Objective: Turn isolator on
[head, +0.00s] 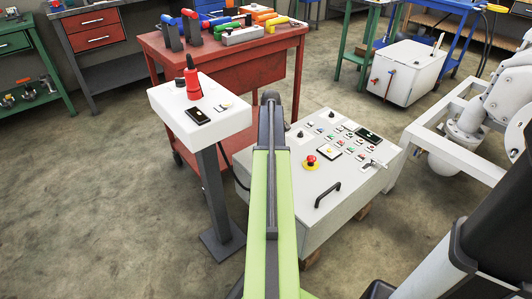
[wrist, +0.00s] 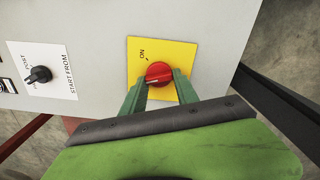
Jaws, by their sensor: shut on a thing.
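In the wrist view, the isolator is a red round knob (wrist: 158,72) on a yellow plate (wrist: 137,46) marked "ON", fixed to a pale grey panel. My gripper (wrist: 160,82) has one green finger on each side of the knob and is shut on it. Which way the knob points is hard to tell; a pale mark shows on its lower left. In the head view, my green arm reaches forward past the grey control cabinet (head: 330,215). My gripper and the isolator are hidden there.
In the wrist view, a black selector switch (wrist: 38,74) on a white "START FROM" plate sits left of the isolator. In the head view, a white pedestal box (head: 215,125) stands left of my arm and a red workbench (head: 235,62) behind. Open floor lies at left.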

